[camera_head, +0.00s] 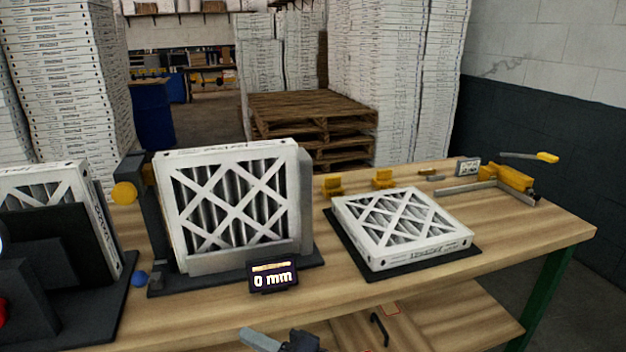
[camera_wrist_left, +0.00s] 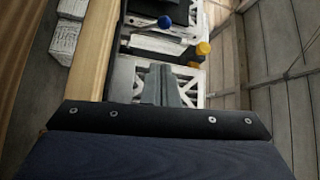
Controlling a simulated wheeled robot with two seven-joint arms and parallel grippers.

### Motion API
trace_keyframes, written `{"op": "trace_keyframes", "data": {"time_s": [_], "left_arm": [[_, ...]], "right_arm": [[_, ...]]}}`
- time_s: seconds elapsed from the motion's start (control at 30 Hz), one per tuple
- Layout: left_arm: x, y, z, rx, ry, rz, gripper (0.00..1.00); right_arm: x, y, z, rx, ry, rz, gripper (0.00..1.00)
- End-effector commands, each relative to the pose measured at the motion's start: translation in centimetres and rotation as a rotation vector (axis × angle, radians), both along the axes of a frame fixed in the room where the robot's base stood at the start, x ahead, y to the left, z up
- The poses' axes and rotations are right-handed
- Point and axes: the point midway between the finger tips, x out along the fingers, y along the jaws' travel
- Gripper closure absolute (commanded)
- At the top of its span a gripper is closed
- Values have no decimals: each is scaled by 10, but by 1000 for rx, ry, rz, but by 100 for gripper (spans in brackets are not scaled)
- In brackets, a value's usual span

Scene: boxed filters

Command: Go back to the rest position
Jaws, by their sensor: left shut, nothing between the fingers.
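My left gripper (camera_head: 252,338) shows at the bottom edge of the head view, in front of the bench and low. In the left wrist view its two grey fingers (camera_wrist_left: 163,84) are together with nothing between them. My right gripper is not in view. One white-framed filter (camera_head: 234,200) stands upright in a dark fixture at the middle of the bench. Another filter (camera_head: 402,228) lies flat on a black mat (camera_head: 468,254) at the right. A third filter (camera_head: 50,184) stands at the left, partly hidden behind dark panels.
A small display (camera_head: 273,276) reading "0 mm" stands before the middle fixture. A yellow clamp-like tool (camera_head: 514,178) and small yellow blocks (camera_head: 383,178) lie at the back of the wooden bench (camera_head: 545,232). A lower shelf (camera_head: 440,318) shows below. Pallets (camera_head: 312,120) and tall box stacks stand behind.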

Motion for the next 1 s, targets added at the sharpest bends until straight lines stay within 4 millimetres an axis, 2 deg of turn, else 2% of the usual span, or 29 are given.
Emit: {"op": "trace_keyframes", "data": {"time_s": [0.23,0.37,0.57,0.7,0.87,1.0], "left_arm": [[-5,43,-23,-183,182,115,100],[-15,67,-39,-325,303,186,100],[-45,102,-65,-655,515,295,100],[-79,117,-76,-1021,650,337,100],[-112,117,-67,-1438,672,284,100],[-131,113,-44,-1733,565,163,100]], "right_arm": [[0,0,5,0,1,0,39],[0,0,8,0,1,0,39],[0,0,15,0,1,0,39],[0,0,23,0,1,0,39],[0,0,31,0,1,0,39],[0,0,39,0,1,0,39]]}}
